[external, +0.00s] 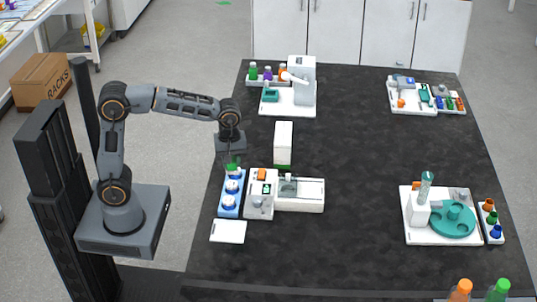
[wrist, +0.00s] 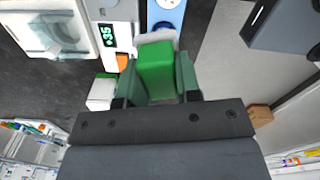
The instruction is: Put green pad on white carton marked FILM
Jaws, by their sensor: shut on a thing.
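My gripper (wrist: 157,62) is shut on the green pad (wrist: 152,72), a bright green block between its two fingers in the wrist view. In the external view my gripper (external: 232,160) points down over the far end of a blue rack, and a bit of green shows at its tips. Whether the pad touches the rack I cannot tell. A tall white carton (external: 283,137) with a green band at its foot stands upright on the dark table, right of my gripper. It seems to show in the wrist view too (wrist: 102,90). No FILM marking is readable.
The blue rack (external: 229,205) with white round tops stands below my gripper, beside a white device with a display (external: 261,195). A white plate (external: 228,232) lies in front. A white instrument (external: 300,85) stands behind. The table's middle right is clear.

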